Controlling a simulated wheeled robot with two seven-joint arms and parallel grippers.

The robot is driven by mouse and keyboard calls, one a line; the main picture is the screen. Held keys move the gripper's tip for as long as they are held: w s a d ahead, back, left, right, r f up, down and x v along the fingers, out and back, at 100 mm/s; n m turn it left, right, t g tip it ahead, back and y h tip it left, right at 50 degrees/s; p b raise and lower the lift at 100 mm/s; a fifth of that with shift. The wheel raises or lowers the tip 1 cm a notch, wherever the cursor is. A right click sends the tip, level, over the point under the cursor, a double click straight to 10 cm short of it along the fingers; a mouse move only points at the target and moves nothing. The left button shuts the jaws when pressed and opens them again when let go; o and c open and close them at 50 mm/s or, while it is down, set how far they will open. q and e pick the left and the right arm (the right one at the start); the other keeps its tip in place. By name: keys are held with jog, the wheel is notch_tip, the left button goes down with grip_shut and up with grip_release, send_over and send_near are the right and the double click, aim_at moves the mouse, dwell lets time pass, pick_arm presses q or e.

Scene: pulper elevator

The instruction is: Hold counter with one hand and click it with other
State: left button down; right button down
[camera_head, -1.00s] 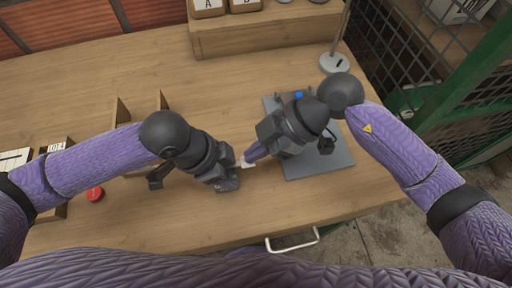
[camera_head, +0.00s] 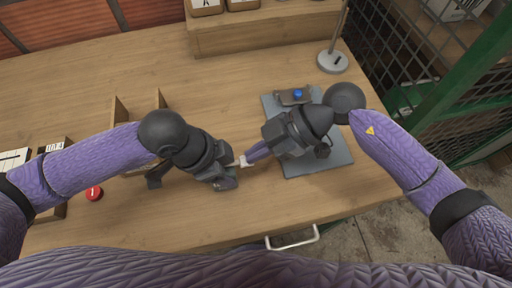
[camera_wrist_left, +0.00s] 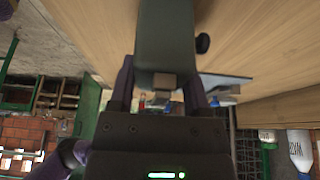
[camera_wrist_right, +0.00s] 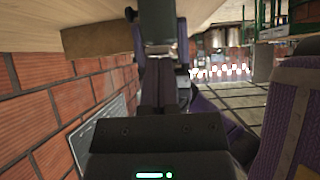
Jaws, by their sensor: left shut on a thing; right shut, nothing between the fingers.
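The counter is a dark grey-green block (camera_wrist_left: 165,45) between the two fingers of my left gripper in the left wrist view. In the head view my left gripper (camera_head: 226,178) is shut on it above the front part of the table, and the gripper hides most of it. My right gripper (camera_head: 247,161) is shut and empty, with its tips right beside the held counter. In the right wrist view the counter (camera_wrist_right: 157,22) stands just ahead of the closed fingers. I cannot tell whether the tips touch it. A small pale part shows at the right fingertips.
A grey mat (camera_head: 322,160) with a blue-buttoned device (camera_head: 297,95) lies under my right arm. A red round button (camera_head: 94,193) lies at the left by wooden boxes. A lamp-like stand (camera_head: 332,62) and wooden shelf (camera_head: 265,35) are at the back.

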jog(key=shift+r, duration=0.6)
jog(key=w+d+r, duration=0.2)
jog(key=d+r, duration=0.4)
jog(key=r, duration=0.4)
jog(key=shift+d+r, duration=0.4)
